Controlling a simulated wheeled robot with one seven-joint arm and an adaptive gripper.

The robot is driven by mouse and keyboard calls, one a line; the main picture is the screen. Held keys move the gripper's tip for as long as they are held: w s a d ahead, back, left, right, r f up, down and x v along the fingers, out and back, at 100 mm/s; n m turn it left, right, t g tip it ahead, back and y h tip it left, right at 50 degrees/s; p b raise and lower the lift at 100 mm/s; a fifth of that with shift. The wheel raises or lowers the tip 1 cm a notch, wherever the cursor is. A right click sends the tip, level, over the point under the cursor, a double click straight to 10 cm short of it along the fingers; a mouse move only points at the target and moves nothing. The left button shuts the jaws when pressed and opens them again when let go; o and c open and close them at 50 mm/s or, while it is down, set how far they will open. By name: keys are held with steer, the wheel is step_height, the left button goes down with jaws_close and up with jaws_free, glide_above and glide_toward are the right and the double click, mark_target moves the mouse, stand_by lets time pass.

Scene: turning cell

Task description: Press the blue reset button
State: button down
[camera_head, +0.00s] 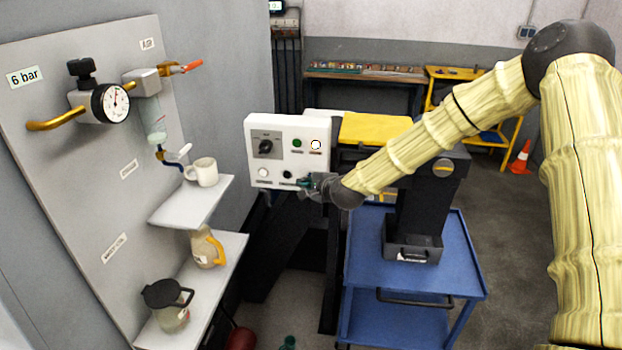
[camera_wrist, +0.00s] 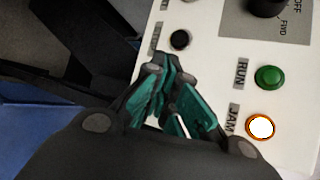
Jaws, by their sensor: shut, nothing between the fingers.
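The white control panel (camera_head: 278,127) stands left of centre in the head view; part of it also shows in the wrist view (camera_wrist: 212,85). My gripper (camera_head: 304,182) is shut and empty at the panel's lower right. Its teal fingertips (camera_wrist: 168,75) are just beside a black button (camera_wrist: 180,40); I cannot tell whether they touch the panel. No blue button shows in either view; the panel area behind my fingers is hidden. A green button (camera_wrist: 269,77) marked RUN and a lit white lamp with orange rim (camera_wrist: 261,127) marked JAM are on the panel.
A black selector knob (camera_head: 265,147) and a white button (camera_head: 263,172) are on the panel's left side. A blue cart (camera_head: 362,290) stands below my arm. A grey board (camera_head: 70,170) with a gauge (camera_head: 111,103) and shelves is at the left.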

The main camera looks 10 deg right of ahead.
steer(key=shift+w+d+b, duration=0.3)
steer(key=shift+w+b, duration=0.2)
steer(key=shift+w, duration=0.2)
stand_by(1.6)
steer(key=shift+s+a, duration=0.3)
steer(key=shift+s, duration=0.45)
steer(key=shift+s+a, duration=0.35)
steer(key=shift+s, duration=0.4)
steer(key=shift+s+a, duration=0.3)
steer(key=shift+s, duration=0.5)
steer(key=shift+s+a, duration=0.35)
steer(key=shift+s, duration=0.4)
